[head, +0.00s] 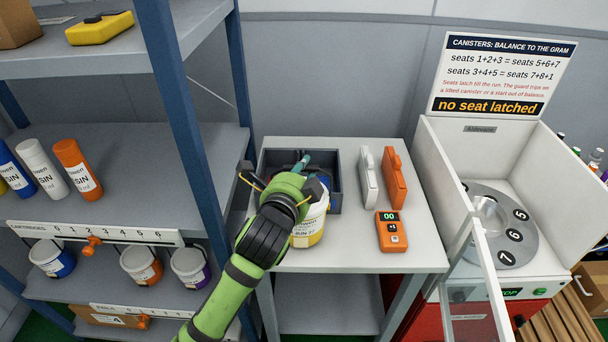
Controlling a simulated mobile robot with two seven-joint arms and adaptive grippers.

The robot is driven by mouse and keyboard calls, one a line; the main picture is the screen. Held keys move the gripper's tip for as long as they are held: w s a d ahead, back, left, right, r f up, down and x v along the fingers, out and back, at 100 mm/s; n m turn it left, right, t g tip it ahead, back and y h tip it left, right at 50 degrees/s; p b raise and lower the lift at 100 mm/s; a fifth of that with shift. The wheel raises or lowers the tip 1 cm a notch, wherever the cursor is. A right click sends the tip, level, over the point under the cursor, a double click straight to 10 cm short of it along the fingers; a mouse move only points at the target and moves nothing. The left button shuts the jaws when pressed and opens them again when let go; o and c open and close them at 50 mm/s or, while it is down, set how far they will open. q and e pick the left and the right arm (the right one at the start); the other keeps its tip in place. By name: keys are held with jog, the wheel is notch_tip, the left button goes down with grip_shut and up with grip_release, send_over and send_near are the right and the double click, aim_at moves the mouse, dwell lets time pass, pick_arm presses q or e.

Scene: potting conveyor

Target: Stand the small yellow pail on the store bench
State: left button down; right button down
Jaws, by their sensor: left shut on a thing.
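The small yellow pail (308,234) is white with a yellow band near its base and a printed label. It is upright at the front left of the grey-white bench (340,257). My left gripper (303,187) is shut on the pail from above and hides its top and left side. I cannot tell whether the pail's base touches the bench. My right gripper is not in view.
A dark grey tray (336,180) sits behind the pail. White (368,178) and orange (394,180) cases and an orange meter (391,231) stand right of it. A shelf post (190,110) rises close left. A white machine (519,195) is at right.

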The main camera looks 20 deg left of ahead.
pick_arm(q)
jog(key=shift+f, duration=0.35)
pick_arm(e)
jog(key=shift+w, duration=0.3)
pick_arm(q)
jog(key=shift+f, duration=0.15)
jog(key=c, duration=1.1)
grip_release()
jog(key=shift+f, duration=0.15)
jog(key=shift+s, duration=0.1)
jog(key=s+p, duration=0.1)
jog(key=s, duration=0.3)
jog(key=s+r+p, duration=0.1)
jog(key=s, duration=0.3)
jog(key=s+r+p, duration=0.1)
jog(key=s, duration=0.2)
jog(key=shift+s+d+r, duration=0.1)
jog(key=shift+s+r, duration=0.15)
jog(key=shift+s, duration=0.15)
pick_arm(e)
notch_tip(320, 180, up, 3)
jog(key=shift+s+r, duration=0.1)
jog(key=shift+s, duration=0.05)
pick_arm(q)
jog(key=shift+f, duration=0.1)
